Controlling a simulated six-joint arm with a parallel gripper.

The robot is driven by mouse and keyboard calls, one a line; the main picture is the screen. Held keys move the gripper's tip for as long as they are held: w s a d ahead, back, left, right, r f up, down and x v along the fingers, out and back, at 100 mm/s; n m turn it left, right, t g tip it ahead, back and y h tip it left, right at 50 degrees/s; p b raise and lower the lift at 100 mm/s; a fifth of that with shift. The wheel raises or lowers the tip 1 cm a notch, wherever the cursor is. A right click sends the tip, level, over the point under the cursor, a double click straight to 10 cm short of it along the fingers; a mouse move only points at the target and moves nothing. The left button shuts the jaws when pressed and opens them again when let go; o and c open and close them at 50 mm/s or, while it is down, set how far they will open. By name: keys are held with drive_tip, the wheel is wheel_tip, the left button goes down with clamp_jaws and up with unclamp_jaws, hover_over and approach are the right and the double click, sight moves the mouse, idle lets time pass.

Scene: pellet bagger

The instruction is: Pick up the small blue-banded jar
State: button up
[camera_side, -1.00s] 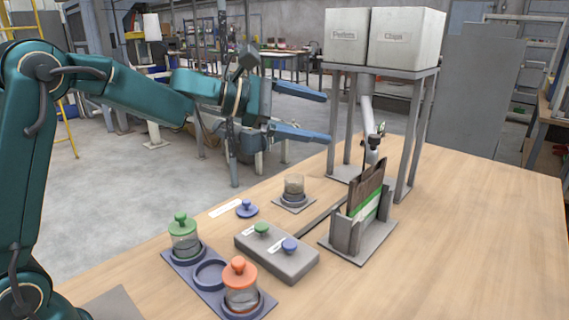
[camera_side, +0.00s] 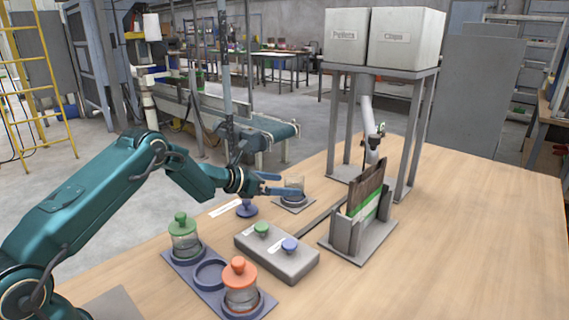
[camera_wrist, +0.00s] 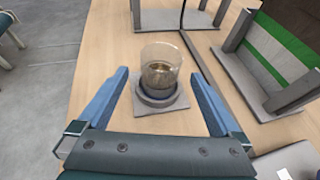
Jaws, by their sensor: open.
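The small open glass jar (camera_side: 295,184) with brownish contents stands upright on a grey square pad (camera_side: 297,207), toward the back of the table. In the wrist view one finger lies either side of the jar with gaps, and my gripper (camera_wrist: 159,74) shows no clear contact. A blue knobbed lid (camera_side: 247,209) lies left of the pad.
A green-lidded jar (camera_side: 184,242) and an orange-lidded jar (camera_side: 241,289) stand in a blue-grey rack (camera_side: 184,273). A grey button box (camera_side: 280,262) is in front. A bag holder (camera_side: 346,237) and hopper stand (camera_side: 404,178) are to the right.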

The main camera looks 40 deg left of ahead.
drive_tip(key=shift+x, duration=1.45)
drive_tip(key=c, duration=1.5)
clamp_jaws()
drive_tip(key=shift+r, duration=0.15)
